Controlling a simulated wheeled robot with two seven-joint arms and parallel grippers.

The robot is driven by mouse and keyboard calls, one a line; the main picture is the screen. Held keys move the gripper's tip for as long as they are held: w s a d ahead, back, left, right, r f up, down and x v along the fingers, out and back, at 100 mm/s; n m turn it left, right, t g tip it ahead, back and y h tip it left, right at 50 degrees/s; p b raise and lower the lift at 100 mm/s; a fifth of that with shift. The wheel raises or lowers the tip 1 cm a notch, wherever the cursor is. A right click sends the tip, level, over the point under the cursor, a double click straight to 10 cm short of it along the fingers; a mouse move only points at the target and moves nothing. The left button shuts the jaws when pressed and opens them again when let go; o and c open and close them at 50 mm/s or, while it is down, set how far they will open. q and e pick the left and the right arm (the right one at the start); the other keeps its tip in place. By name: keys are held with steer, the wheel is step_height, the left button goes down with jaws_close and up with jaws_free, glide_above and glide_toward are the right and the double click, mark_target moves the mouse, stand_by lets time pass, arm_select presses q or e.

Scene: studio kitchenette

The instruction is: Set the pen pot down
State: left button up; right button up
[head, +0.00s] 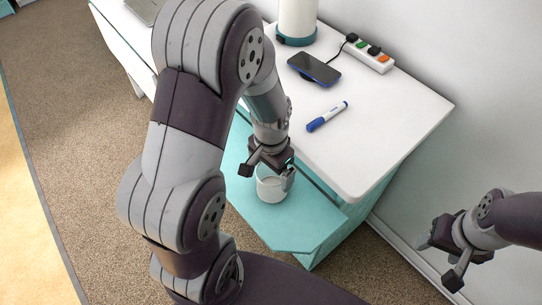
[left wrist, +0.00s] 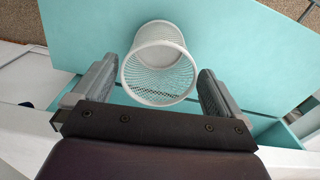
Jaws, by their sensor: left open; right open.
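The pen pot (head: 270,184) is a white mesh cup standing upright on a teal surface (head: 300,222) that sits lower than the white top. In the left wrist view the pot (left wrist: 158,62) is between the two fingers, with a gap visible on the right side and a small one on the left. My left gripper (head: 266,172) is open around the pot's rim in the head view, and it also shows open in the left wrist view (left wrist: 155,92). My right gripper (head: 447,258) is open and empty at the lower right, away from the pot.
On the white top (head: 375,145) lie a blue marker (head: 327,117), a black phone (head: 314,68) and a power strip (head: 369,54). A white cylinder with a teal base (head: 296,38) stands at the back. The front of the teal surface is clear.

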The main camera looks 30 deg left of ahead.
arm_select(q)
steer(key=s+d+r+n+t, duration=0.1)
steer(key=s+d+r+n, duration=0.1)
steer(key=r, duration=0.5)
steer(key=s+n, duration=0.1)
steer(key=s, duration=0.1)
steer(key=shift+s+d+r+p, duration=0.2)
steer(key=shift+s+p, duration=0.1)
steer(key=shift+p, duration=0.1)
